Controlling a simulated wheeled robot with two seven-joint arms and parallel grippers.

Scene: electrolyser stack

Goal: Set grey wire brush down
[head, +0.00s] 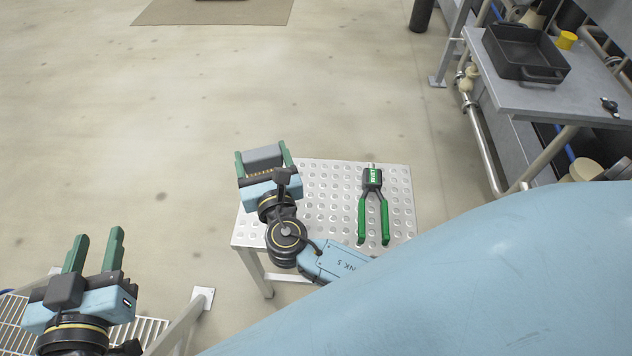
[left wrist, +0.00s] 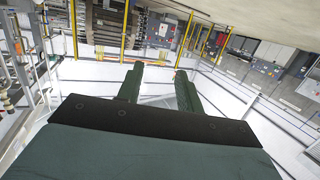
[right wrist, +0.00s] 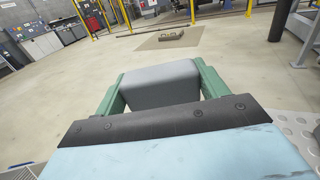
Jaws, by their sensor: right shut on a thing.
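The grey wire brush (head: 263,156) is held between the green fingers of my right gripper (head: 264,163). Its grey block faces away from my wrist, and a row of yellowish bristles shows along its near side. The brush also fills the space between the fingers in the right wrist view (right wrist: 160,82). In the head view it is over the far left corner of the perforated metal table (head: 330,200); I cannot tell its height above it. My left gripper (head: 95,250) is open and empty at the lower left, away from the table; it also shows open in the left wrist view (left wrist: 160,85).
Green-handled pliers (head: 373,205) lie on the right part of the metal table. A grey bench (head: 550,100) at the upper right holds a black tray (head: 527,53) and a yellow cup (head: 567,40). A wire rack (head: 150,328) is at the lower left. The table's middle is clear.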

